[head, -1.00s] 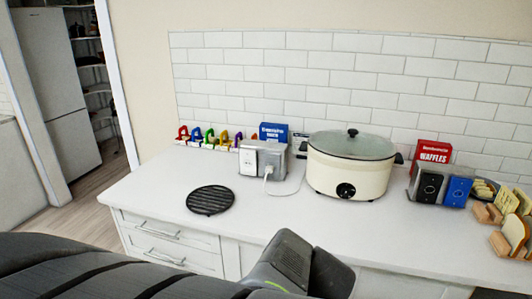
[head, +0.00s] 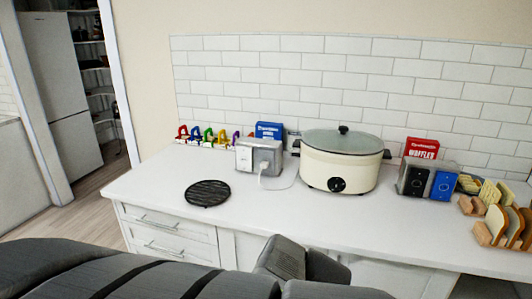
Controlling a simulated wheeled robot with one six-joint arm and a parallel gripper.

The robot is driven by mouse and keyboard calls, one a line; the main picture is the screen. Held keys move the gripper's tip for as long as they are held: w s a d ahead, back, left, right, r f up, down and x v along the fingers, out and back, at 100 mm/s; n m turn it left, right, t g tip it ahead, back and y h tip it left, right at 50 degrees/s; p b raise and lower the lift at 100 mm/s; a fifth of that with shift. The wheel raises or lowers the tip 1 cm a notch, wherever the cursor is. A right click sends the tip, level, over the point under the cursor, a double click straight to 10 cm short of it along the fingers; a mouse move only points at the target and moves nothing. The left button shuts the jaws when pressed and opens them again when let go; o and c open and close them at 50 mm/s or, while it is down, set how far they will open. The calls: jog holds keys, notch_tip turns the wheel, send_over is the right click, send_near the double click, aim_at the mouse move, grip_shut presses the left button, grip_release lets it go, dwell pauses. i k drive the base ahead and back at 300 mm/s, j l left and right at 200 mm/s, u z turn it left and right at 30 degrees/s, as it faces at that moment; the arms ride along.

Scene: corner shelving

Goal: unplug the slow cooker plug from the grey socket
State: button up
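The cream slow cooker (head: 340,162) with a glass lid stands on the white counter. Its white plug (head: 263,168) sits in the front of a grey socket box (head: 270,155), left of the cooker. A white cord runs from the plug along the counter toward the cooker. A second, white-faced part (head: 244,157) is at the left of the box front. Dark parts of my arm cross the bottom of the head view, below and in front of the counter. My gripper's fingers cannot be made out.
Coloured clips (head: 209,137) line the wall, with a blue box (head: 269,131) behind the socket. A red waffles box (head: 421,148), a toaster (head: 413,180) and bread racks (head: 503,225) stand right.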

aim_at(264, 164)
jog(key=i+l+u, duration=0.55)
jog(key=i+l, duration=0.2)
jog(key=l, duration=0.3)
